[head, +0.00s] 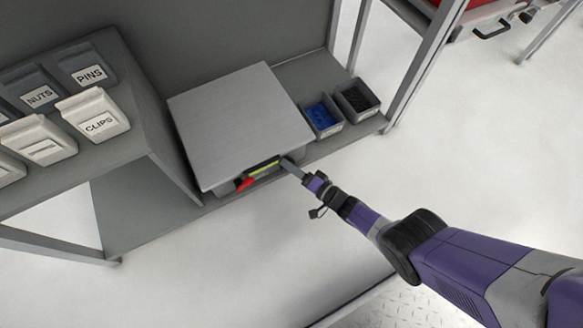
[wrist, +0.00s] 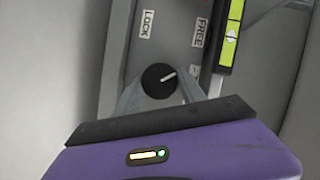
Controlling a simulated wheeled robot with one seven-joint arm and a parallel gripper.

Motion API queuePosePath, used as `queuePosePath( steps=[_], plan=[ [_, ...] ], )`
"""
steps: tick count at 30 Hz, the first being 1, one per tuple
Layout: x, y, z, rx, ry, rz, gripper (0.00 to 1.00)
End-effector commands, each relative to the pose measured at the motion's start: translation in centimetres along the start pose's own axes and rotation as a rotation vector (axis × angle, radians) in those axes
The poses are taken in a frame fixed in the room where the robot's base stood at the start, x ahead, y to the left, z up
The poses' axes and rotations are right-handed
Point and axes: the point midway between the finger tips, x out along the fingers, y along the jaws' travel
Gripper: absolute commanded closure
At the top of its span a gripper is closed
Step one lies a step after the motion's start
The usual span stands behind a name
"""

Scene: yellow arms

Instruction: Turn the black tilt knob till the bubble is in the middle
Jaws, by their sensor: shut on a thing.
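A black round knob (wrist: 158,80) with a white pointer line sits on a grey panel, below the words LOCK and FREE. Its line points to the upper right. My gripper (wrist: 161,93) is shut on it, one finger on each side. A yellow-green level vial (wrist: 237,12) lies to the right of the knob. A pale spot on it, perhaps the bubble, shows near dark marks; its exact place between them is too small to tell. In the head view, my gripper (head: 288,164) reaches the front of the grey flat-topped unit, where the vial (head: 264,166) shows under the top's edge.
The grey top plate (head: 240,120) overhangs the panel. A red part (head: 245,183) sticks out at the front left. Bins with blue (head: 322,117) and dark (head: 357,98) contents stand to the right. Labelled bins (head: 95,113) stand on the left shelf. The floor in front is clear.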

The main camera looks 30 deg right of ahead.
Motion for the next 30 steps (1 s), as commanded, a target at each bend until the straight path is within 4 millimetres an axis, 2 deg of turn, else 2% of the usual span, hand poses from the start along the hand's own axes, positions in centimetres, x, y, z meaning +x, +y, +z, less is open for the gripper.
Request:
queuePosePath(
  steps=[12, 13, 16, 26, 30],
  plan=[
    [0.0, 0.1, 0.1, 0.006, -0.001, 0.000, 0.93],
    [0.0, 0.1, 0.1, 0.006, -0.001, 0.000, 0.49],
    [0.0, 0.1, 0.1, 0.006, -0.001, 0.000, 0.31],
    [-0.2, 0.0, 0.0, 0.005, 0.000, 0.000, 0.31],
    [-1.5, -0.2, -0.1, 0.006, 0.001, 0.001, 0.31]
  ],
)
